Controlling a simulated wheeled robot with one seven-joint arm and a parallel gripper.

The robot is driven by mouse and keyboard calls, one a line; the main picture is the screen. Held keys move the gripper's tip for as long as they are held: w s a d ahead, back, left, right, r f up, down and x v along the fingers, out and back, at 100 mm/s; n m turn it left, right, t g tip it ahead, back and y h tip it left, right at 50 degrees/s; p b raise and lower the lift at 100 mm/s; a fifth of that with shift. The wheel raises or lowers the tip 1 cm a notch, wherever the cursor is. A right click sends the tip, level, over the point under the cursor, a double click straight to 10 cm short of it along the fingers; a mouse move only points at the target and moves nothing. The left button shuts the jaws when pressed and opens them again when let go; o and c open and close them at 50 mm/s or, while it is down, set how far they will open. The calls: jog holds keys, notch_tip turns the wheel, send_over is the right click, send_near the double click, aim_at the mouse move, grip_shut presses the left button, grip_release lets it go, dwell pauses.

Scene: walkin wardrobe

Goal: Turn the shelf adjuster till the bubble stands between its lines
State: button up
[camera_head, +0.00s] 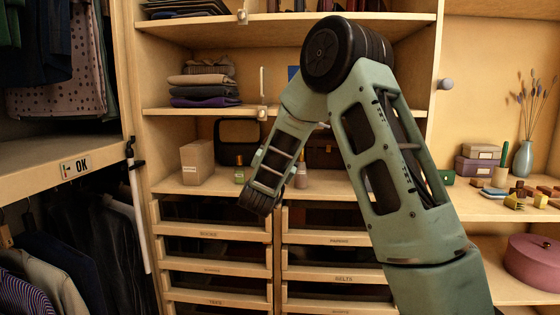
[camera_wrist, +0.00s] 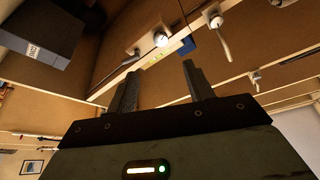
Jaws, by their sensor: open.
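A small fitting (camera_head: 262,112) sits on the front edge of the middle shelf, with a pale upright lever (camera_head: 262,80) above it.
Folded clothes (camera_head: 203,85) lie left of the fitting, and a blue item (camera_head: 293,73) stands right of it. A cardboard box (camera_head: 196,162) and small bottles (camera_head: 239,169) stand on the shelf below, above the drawers (camera_head: 212,216). Hanging clothes fill the left.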

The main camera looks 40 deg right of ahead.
jog(key=shift+v, duration=1.3)
jog(key=w+a+f+n+t+y+p, duration=0.1)
jog(key=w+a+f+n+t+y, duration=0.15)
jog(key=a+n+y, duration=0.6)
jog(key=w+a+f+n+t+y+p, duration=0.1)
jog(key=a+f+n+y, duration=0.25)
jog(key=a+y, duration=1)
jog(key=s+a+f+n+g, duration=0.25)
jog(key=s+a, duration=0.25)
jog(key=a, duration=0.4)
jog(key=s+a+f+n+g, duration=0.2)
jog(key=s+a+n+g, duration=0.15)
jog(key=s+a, duration=0.4)
jog(key=s+a+f+n+g+h+p, duration=0.1)
jog(key=s+n+g, duration=0.2)
jog(key=s, duration=0.8)
jog(key=s+f+n+g+h, duration=0.1)
jog(key=s+n+g, duration=0.3)
jog(key=s, duration=0.8)
jog(key=shift+a+f+g+p, duration=0.4)
jog(key=shift+f+g, duration=0.15)
jog(key=shift+g, duration=0.2)
jog(key=shift+d, duration=0.1)
